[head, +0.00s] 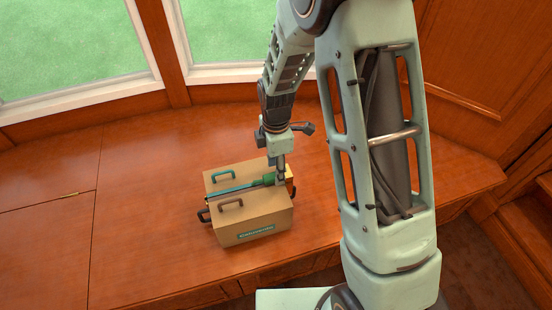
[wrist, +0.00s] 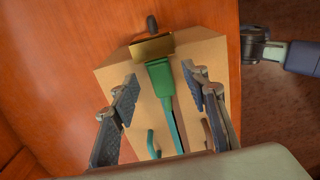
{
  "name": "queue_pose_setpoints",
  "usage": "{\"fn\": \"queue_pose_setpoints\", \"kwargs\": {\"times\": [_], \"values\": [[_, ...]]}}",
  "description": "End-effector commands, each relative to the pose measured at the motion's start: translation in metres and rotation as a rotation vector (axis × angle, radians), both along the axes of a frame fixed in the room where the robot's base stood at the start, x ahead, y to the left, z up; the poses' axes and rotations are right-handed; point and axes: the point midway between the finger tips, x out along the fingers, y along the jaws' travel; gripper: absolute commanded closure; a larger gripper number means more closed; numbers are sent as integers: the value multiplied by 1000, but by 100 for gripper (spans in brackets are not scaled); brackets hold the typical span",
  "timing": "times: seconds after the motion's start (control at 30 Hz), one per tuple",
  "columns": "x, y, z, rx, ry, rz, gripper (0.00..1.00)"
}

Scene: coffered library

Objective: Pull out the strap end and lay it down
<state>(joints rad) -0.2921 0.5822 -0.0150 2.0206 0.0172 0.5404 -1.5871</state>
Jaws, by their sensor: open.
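A tan box (head: 250,222) with a slot along its top stands on the wooden window bench. A teal strap (head: 235,188) runs along the slot. Its wider green strap end (head: 264,179) lies beside a brass plate (wrist: 152,46) at one end of the box; the strap end also shows in the wrist view (wrist: 160,80). My gripper (head: 281,179) is over that end of the box. In the wrist view its open fingers (wrist: 162,90) stand on either side of the strap end, with visible gaps. Whether the fingertips are level with it I cannot tell.
A teal handle (head: 223,175) and a brown handle (head: 230,203) stand up from the box top on either side of the strap. A dark handle (head: 203,216) sticks out at the box's left end. The wooden bench (head: 140,190) is clear left of the box.

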Motion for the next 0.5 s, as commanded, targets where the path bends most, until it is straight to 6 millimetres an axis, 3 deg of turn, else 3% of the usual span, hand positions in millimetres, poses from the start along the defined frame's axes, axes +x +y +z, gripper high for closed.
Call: {"fn": "queue_pose_setpoints", "kwargs": {"times": [0.2, 0.5], "values": [[0, 0, -16, -1, -1, -1, 58], [1, 0, -16, 0, -2, -1, 60]]}}
